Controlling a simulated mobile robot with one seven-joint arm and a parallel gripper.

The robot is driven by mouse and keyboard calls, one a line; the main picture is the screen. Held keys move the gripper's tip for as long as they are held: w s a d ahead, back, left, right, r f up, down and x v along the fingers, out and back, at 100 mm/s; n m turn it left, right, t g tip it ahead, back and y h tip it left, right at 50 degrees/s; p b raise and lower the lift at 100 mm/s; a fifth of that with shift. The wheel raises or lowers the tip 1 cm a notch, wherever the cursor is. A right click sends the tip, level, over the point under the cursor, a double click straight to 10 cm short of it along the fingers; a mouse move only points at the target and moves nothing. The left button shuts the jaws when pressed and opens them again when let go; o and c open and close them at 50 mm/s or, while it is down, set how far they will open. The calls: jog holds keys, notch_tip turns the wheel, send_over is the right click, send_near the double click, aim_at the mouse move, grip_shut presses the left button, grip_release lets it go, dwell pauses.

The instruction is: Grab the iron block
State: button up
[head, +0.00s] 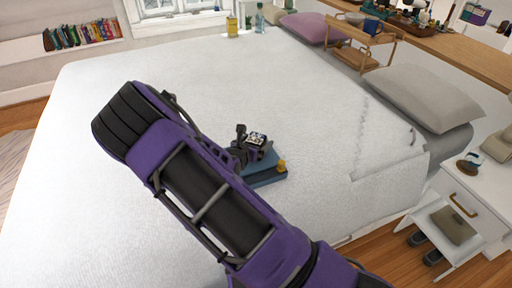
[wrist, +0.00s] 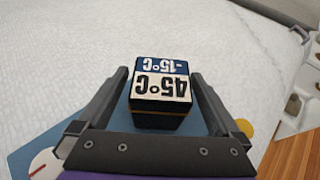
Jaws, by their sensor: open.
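A small dark block (wrist: 161,120) has a white and blue label reading 45°C and -15°C on its upper side. In the wrist view it lies between the two fingers of my open gripper (wrist: 161,95), with a thin gap seeming to show on each side. In the head view the block (head: 258,139) is small, on a blue book-like stack (head: 266,179) on the bed, with my gripper (head: 246,146) right beside it. My arm hides part of the stack. Whether the fingers touch the block I cannot tell.
The stack lies on a wide white bed (head: 330,110). A small yellow thing (head: 281,165) is at the stack's right edge; a round red and white mark (wrist: 42,164) shows at lower left in the wrist view. Pillows (head: 425,95) and a white nightstand (head: 470,187) stand right.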

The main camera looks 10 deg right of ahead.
jog(key=x, duration=0.2)
jog(key=shift+w+d+f, duration=0.15)
jog(key=shift+w+d, duration=0.05)
grip_shut()
dwell(0.4)
